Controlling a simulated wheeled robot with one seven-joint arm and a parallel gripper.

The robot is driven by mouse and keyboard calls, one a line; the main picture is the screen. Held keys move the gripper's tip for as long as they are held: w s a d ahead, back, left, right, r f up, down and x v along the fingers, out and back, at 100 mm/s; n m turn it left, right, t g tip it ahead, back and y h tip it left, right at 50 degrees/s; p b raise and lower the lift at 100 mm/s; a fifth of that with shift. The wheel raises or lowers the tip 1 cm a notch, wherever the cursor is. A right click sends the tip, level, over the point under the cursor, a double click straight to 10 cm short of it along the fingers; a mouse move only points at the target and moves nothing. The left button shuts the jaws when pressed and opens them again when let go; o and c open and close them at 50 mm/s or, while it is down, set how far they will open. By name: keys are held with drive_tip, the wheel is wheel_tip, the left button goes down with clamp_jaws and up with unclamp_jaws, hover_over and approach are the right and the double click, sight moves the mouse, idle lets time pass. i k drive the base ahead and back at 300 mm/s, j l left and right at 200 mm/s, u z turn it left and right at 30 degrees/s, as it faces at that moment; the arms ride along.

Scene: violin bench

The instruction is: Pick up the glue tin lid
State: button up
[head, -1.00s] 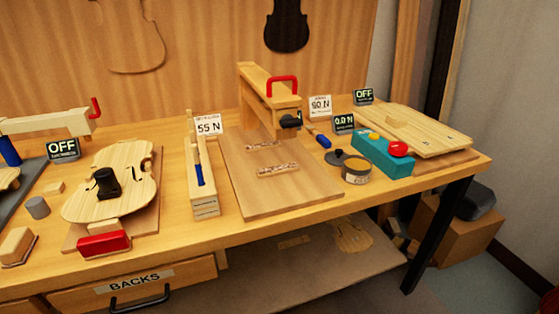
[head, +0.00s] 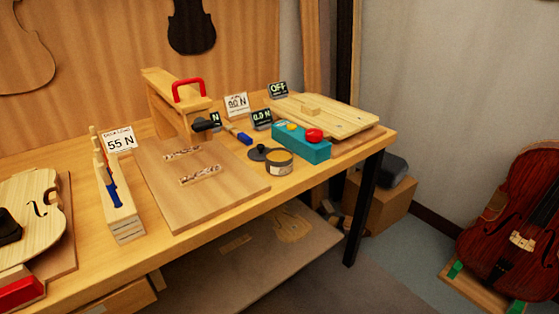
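The glue tin lid (head: 257,152) is a dark round disc with a small knob. It lies on the bench just left of the open glue tin (head: 279,161), partly behind it. The tin is dark grey with a tan label, and its inside looks tan. My gripper is not in view.
A teal box with a red button (head: 302,142) stands right behind the tin. A wooden board (head: 200,190) with a clamp fixture (head: 175,103) lies to the left. The bench (head: 250,205) is bare in front of the tin. A cello (head: 520,225) stands at the far right.

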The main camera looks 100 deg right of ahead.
sight(257, 154)
drive_tip(key=k+l+z, duration=0.1)
drive_tip(key=k+l, duration=0.3)
drive_tip(key=k+l+z, duration=0.1)
drive_tip(key=k+l, duration=0.35)
drive_tip(key=k+l+z, duration=0.1)
drive_tip(key=k+l, duration=0.25)
drive_tip(key=l, duration=0.3)
drive_tip(key=l+z, duration=0.1)
drive_tip(key=l, duration=0.35)
drive_tip(key=k+l+z, duration=0.1)
drive_tip(key=l, duration=0.35)
